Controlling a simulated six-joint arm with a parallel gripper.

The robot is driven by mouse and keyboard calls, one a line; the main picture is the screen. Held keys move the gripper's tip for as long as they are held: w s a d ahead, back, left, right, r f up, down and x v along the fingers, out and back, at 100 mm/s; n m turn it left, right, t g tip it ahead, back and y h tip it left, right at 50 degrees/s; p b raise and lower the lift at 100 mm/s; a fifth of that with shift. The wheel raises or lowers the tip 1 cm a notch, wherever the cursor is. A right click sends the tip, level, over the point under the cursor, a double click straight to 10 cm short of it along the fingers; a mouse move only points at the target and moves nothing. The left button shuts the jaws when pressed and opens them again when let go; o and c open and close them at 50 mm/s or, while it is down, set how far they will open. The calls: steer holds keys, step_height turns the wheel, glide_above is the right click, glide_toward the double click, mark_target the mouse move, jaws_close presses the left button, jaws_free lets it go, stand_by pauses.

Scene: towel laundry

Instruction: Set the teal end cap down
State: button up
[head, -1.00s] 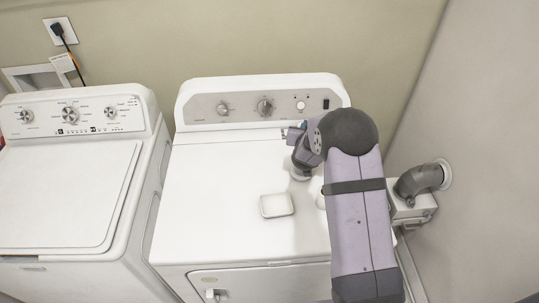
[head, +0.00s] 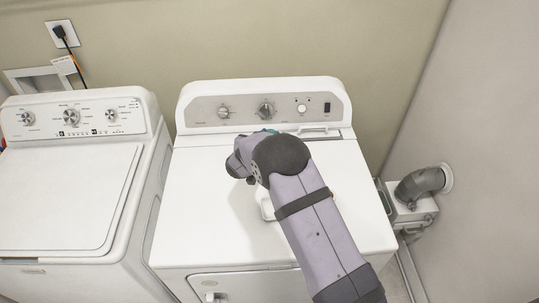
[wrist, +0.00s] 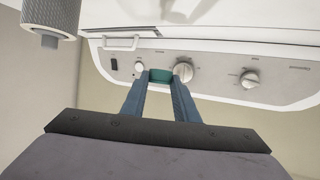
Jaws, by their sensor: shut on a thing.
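The teal end cap (wrist: 160,76) sits between the two blue-grey fingertips of my gripper (wrist: 160,79) in the wrist view. The fingers are shut on it. In the head view a small bit of teal (head: 269,131) shows past the dark wrist joint, near the back of the dryer top. The rest of the cap and the fingers are hidden there by my arm. I cannot tell whether the cap touches a surface. The right-hand dryer (head: 205,225) has a flat white top under my arm.
A small white square dish (head: 266,209) lies on the dryer top, partly behind my arm. The control panel (head: 205,110) with knobs rises at the back. A washer (head: 65,195) stands left. A grey duct elbow (head: 420,183) is on the right wall. The dryer top's left part is clear.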

steer(key=shift+f+p, duration=1.45)
steer(key=shift+f, duration=2.95)
steer(key=shift+f+b, duration=0.4)
steer(key=shift+b, duration=0.05)
steer(key=shift+f+b, duration=0.25)
steer(key=shift+b, duration=0.05)
steer(key=o, duration=1.1)
steer(key=shift+r, duration=0.15)
